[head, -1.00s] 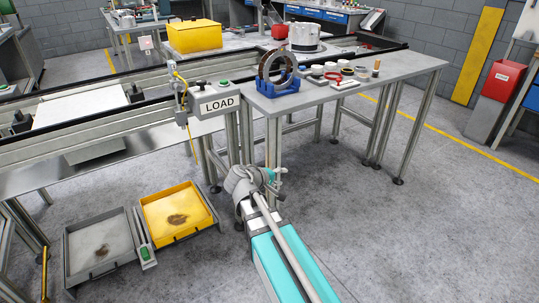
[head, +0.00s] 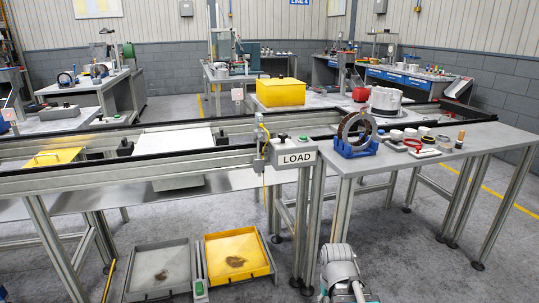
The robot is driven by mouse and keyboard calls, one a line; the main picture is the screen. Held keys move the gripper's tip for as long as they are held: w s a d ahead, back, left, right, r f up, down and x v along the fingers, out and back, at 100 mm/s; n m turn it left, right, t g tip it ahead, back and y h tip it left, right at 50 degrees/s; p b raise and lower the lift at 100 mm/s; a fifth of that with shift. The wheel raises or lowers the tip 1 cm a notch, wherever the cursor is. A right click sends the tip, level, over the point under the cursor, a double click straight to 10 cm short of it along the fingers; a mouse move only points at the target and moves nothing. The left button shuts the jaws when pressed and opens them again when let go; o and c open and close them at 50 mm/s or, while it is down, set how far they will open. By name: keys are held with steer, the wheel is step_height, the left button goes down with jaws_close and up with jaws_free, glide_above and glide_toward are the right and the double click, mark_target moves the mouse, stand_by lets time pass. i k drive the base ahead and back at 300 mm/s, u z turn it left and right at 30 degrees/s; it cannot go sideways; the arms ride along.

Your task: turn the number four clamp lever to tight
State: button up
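No clamp lever marked four can be made out in the head view. A white plate (head: 175,139) lies on the conveyor frame (head: 60,183), with a dark block (head: 125,147) at its left and another (head: 221,138) at its right. I cannot tell whether these blocks carry levers. A grey joint of my arm (head: 338,262) shows at the bottom, in front of the table. My gripper's fingers do not show.
A LOAD sign (head: 296,159) hangs at the conveyor's right end. The grey table (head: 395,160) holds a ring on a blue stand (head: 356,137) and small parts. A grey tray (head: 158,270) and a yellow tray (head: 238,255) sit low in front. Floor at lower right is clear.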

mark_target(261, 136)
steer(key=u, duration=0.35)
steer(key=k, duration=0.9)
steer(key=u, duration=0.55)
steer(key=k, duration=0.45)
steer(key=z, duration=0.15)
steer(key=i, duration=0.6)
steer(key=z, duration=0.75)
steer(key=i, duration=1.25)
steer(key=u, duration=0.55)
